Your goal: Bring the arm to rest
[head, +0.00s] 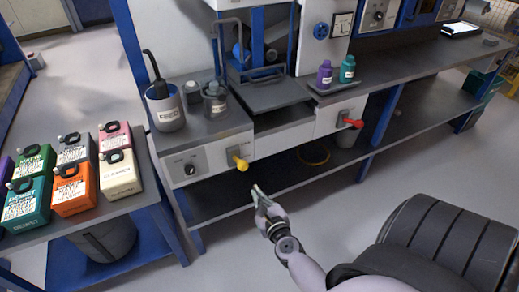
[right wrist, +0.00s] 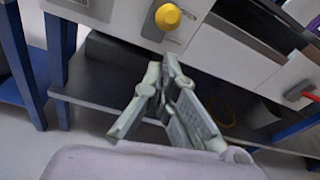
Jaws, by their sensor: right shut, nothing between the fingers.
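My right gripper (head: 258,193) hangs in free air in front of the workbench, a little below and to the right of the yellow knob (head: 240,163). Its fingers are shut with nothing between them. In the right wrist view the gripper (right wrist: 165,68) points towards the bench front, just under the yellow knob (right wrist: 168,16), apart from it. My right arm (head: 300,265) reaches up from the bottom of the head view. My left gripper is not in view.
The workbench (head: 420,62) holds purple (head: 325,74) and teal (head: 347,69) bottles on a small tray. A red handle (head: 352,123) sticks out of its front. A side table at left carries several coloured containers (head: 120,172). The floor (head: 225,262) below is clear.

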